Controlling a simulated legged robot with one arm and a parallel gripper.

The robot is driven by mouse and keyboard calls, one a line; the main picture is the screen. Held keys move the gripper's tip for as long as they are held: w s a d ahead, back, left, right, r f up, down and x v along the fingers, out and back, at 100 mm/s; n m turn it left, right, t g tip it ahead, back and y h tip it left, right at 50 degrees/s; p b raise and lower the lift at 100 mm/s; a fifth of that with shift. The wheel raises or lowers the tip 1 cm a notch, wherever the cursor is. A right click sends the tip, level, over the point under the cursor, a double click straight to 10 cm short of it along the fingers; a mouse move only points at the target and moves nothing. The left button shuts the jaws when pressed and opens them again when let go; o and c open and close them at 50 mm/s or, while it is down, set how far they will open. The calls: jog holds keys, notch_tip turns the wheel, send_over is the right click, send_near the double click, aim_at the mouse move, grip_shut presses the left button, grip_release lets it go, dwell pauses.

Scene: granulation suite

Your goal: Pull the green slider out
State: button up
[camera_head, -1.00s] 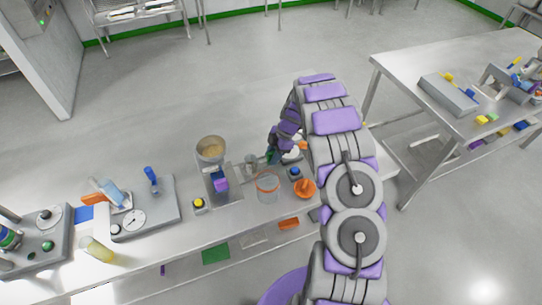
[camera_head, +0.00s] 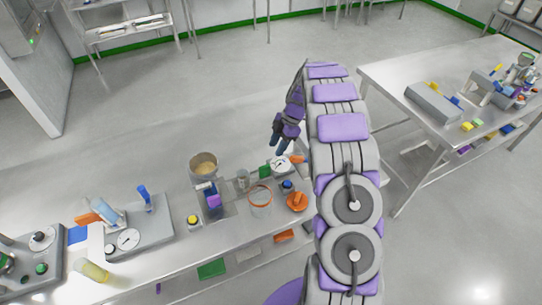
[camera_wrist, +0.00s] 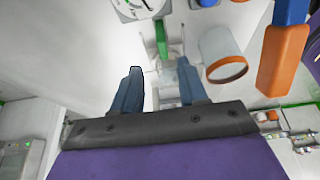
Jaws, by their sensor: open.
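The green slider (camera_head: 265,170) is a small green piece on the steel bench, near a clear cup and a white dial. In the wrist view the green slider (camera_wrist: 161,38) stands upright in the picture, just beyond the gap between my fingertips. My gripper (camera_head: 279,146) has dark blue fingers and hangs above and behind the slider, apart from it. In the wrist view my gripper (camera_wrist: 158,70) is open with nothing between its fingers. Where the slider is seated is too small to tell.
An orange-rimmed clear beaker (camera_head: 260,198), an orange knob (camera_head: 297,201), a blue button (camera_head: 287,185) and a white dial (camera_head: 279,163) stand close by. A metal bowl (camera_head: 203,165) is to the left. Open floor lies behind the bench; another steel table (camera_head: 400,75) is at right.

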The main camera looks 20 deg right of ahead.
jog(key=v, duration=0.5)
jog(key=shift+a, duration=0.15)
jog(key=s+a+r+m+g+h, duration=0.1)
jog(key=s+a+r+m+h, duration=0.1)
jog(key=s+a+r+m, duration=1.05)
jog(key=s+a+r+m+h, duration=0.1)
jog(key=s+a+m, duration=0.1)
jog(key=s, duration=1.3)
jog(key=s+a+r+m+h, duration=0.1)
jog(key=s+a+m, duration=0.2)
jog(key=s, duration=1.2)
jog(key=shift+s+a+g+h, duration=0.15)
jog(key=shift+a+g+h, duration=0.2)
jog(key=shift+a, duration=0.55)
